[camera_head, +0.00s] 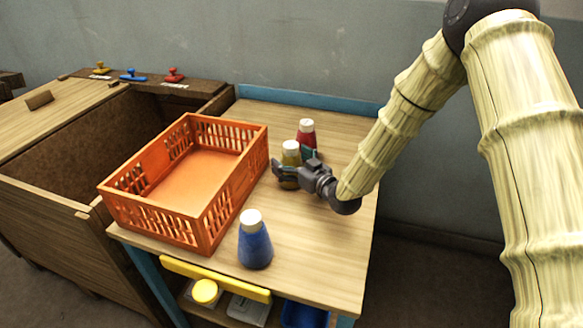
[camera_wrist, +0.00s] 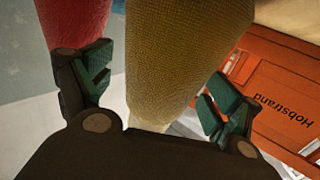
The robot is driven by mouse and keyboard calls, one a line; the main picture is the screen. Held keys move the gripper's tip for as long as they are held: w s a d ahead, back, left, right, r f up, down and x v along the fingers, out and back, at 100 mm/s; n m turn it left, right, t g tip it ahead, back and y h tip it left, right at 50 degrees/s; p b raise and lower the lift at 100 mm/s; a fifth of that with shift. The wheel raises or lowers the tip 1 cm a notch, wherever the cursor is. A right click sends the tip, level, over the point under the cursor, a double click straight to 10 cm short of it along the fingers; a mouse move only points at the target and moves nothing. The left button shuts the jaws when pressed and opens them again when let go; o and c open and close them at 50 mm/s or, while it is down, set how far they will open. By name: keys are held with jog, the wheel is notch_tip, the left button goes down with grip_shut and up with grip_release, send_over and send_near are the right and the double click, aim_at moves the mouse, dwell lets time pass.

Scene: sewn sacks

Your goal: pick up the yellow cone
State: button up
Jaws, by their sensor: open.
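The yellow cone (camera_head: 290,154) is an olive-yellow, cloth-textured cone with a pale top, standing on the table right of the orange crate. My gripper (camera_head: 294,169) is at it, with one finger on each side. In the wrist view the yellow cone (camera_wrist: 180,60) stands between the open fingers of my gripper (camera_wrist: 155,100). Gaps show beside the cone there, wider on the left. Its lower part is partly hidden by my gripper in the head view. A red cone (camera_head: 306,133) with a pale top stands just behind it, and the red cone (camera_wrist: 75,25) is close to the left finger in the wrist view.
The empty orange crate (camera_head: 204,229) stands to the left of the cones, close by. A blue cone (camera_head: 255,245) stands at the table's front. The table (camera_head: 325,245) is clear at its front right. A blue strip (camera_head: 320,101) edges the back.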

jog(key=c, duration=1.2)
